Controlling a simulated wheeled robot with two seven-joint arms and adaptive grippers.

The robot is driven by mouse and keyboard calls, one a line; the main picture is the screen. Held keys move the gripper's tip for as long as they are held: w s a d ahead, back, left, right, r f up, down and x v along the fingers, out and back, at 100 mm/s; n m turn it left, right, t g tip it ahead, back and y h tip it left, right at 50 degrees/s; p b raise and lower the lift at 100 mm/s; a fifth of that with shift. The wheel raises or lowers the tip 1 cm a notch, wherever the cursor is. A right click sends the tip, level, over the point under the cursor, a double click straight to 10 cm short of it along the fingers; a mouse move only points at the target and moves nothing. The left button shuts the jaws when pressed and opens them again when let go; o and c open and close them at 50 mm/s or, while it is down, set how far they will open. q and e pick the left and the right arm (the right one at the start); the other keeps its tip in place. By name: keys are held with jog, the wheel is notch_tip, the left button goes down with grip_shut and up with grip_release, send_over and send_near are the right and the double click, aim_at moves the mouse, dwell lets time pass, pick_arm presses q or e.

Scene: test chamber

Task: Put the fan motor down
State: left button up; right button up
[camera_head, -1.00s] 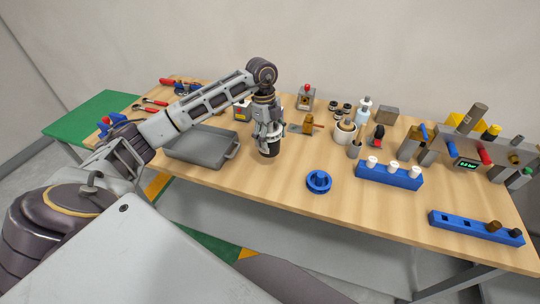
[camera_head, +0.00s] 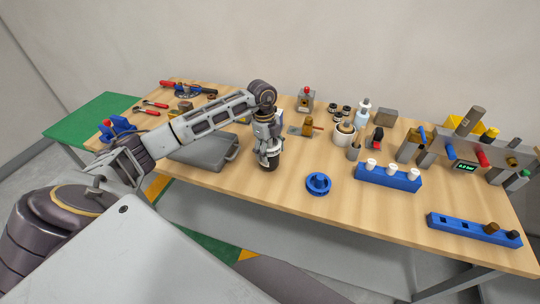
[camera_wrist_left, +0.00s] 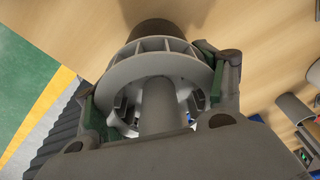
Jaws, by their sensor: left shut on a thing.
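The fan motor (camera_head: 269,163) has a dark cylindrical body and a lighter ring above it. My left gripper (camera_head: 268,146) is shut on it from above and holds it roughly upright. It is over the bare wood between the grey tray and the blue round holder. I cannot tell whether its base touches the table. In the left wrist view the motor's grey finned wheel (camera_wrist_left: 160,72) sits between the two fingers, with the dark body beyond it. The wheel hides much of the body. My right gripper is not in view.
A grey tray (camera_head: 234,157) lies left of the motor, close by. A blue round holder (camera_head: 318,185) stands to the right, and a blue rack (camera_head: 388,178) with white pieces farther right. The wooden table (camera_head: 230,183) is clear in front, up to its edge.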

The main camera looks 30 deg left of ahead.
pick_arm(q)
notch_tip(320, 180, down, 2)
jog(key=shift+f, duration=0.1)
jog(key=shift+f, duration=0.2)
dwell(0.3)
jog(key=o, duration=1.7)
jog(key=shift+c, duration=0.2)
jog(key=shift+r, duration=0.1)
jog(key=shift+w+a+r+b, duration=0.1)
jog(key=shift+a+r+b, duration=0.2)
jog(key=shift+r, duration=1.65)
jog(key=shift+s+a+r+b, duration=0.1)
jog(key=shift+a+r+b, duration=0.2)
jog(key=shift+r, duration=1.7)
jog(key=shift+w+a+r+b, duration=0.1)
jog(key=shift+a+r+b, duration=0.2)
jog(key=shift+r, duration=1.65)
